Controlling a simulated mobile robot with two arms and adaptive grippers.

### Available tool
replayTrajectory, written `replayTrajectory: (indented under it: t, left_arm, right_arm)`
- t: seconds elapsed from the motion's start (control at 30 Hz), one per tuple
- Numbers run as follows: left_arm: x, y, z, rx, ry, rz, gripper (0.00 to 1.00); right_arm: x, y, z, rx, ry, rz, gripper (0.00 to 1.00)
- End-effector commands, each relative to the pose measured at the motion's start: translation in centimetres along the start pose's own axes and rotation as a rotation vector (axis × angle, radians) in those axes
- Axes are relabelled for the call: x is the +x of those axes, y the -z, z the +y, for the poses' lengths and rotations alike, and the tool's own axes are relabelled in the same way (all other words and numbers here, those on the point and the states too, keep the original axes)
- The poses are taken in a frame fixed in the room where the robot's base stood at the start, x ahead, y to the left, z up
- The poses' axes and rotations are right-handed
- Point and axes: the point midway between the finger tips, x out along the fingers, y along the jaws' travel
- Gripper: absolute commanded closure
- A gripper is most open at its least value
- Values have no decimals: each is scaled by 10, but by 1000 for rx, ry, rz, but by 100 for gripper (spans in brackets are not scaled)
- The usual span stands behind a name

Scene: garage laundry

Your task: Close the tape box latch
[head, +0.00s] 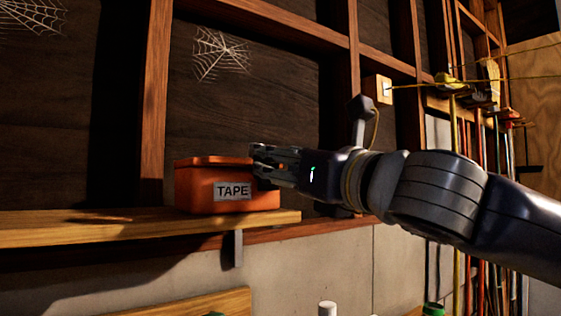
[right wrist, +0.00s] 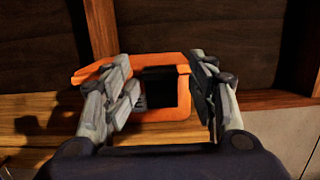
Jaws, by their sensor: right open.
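The orange tape box (head: 200,190), labelled TAPE, sits on a wooden shelf with its lid (head: 205,160) on top. My right gripper (head: 262,163) reaches in from the right to the box's right end. In the right wrist view, the orange end of the box (right wrist: 183,100) lies between the spread fingers of my right gripper (right wrist: 163,85). A dark block, apparently the latch (right wrist: 158,86), is on that end, between the fingers. The fingers are apart, and I cannot tell whether they touch the box. My left gripper is not in view.
The wooden shelf (head: 80,228) ends just right of the box, with a metal bracket (head: 238,248) under it. Wooden studs and a dark wall stand behind. Long-handled tools (head: 470,180) hang at the right. A white bottle top (head: 327,308) shows below.

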Motion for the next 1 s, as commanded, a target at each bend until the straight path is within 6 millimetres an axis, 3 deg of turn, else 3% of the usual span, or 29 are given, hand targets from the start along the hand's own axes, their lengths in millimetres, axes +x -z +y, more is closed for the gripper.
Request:
replayTrajectory:
  t: [0.3, 0.5, 1.0]
  left_arm:
    - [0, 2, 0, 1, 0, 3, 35]
    - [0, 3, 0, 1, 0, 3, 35]
    - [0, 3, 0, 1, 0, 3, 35]
  right_arm:
    - [-48, -1, -2, -1, 3, -3, 47]
    - [-68, 0, -3, 1, 4, -2, 47]
    - [-73, 0, -3, 1, 3, -2, 47]
